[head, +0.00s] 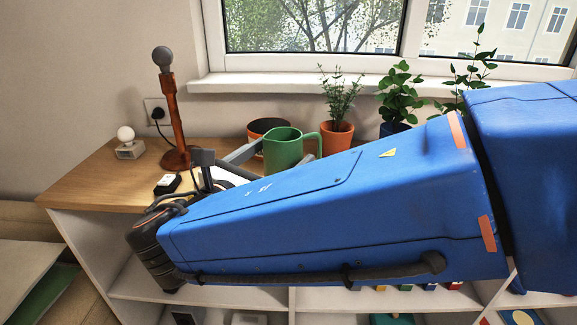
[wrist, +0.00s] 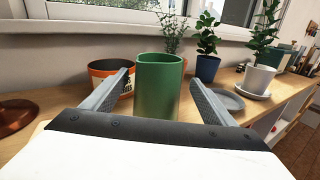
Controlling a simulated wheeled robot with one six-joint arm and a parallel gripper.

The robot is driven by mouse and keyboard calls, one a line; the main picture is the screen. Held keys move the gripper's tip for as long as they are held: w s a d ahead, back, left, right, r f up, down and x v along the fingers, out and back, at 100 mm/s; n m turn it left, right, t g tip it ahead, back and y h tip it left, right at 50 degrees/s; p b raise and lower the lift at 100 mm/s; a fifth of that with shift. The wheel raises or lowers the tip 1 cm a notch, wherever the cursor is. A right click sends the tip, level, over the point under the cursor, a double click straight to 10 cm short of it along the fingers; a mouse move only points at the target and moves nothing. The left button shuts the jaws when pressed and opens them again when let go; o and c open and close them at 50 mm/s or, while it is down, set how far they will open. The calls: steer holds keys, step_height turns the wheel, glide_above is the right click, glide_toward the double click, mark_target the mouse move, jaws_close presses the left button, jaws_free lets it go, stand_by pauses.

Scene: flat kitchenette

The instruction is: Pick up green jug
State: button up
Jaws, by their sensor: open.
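The green jug (head: 283,147) stands upright on the wooden counter in the head view, its handle to the right. My blue arm hides its lower part there. In the wrist view the green jug (wrist: 158,86) stands straight ahead, between the two fingers of my gripper (wrist: 160,88). The gripper is open, with a finger to the left and a finger to the right of the jug and a gap on each side. The jug's base is hidden behind the gripper body. In the head view my gripper (head: 232,157) reaches toward the jug from the left.
An orange and black pot (wrist: 108,72) is behind the jug to the left. Potted plants (head: 337,131) line the window side. A grey saucer (wrist: 226,100) lies right of the right finger. A lamp (head: 170,115) stands at the left on the counter (head: 95,180).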

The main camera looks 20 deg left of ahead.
steer(key=shift+x, duration=1.85)
steer(key=shift+a+f, duration=0.1)
steer(key=c, duration=1.5)
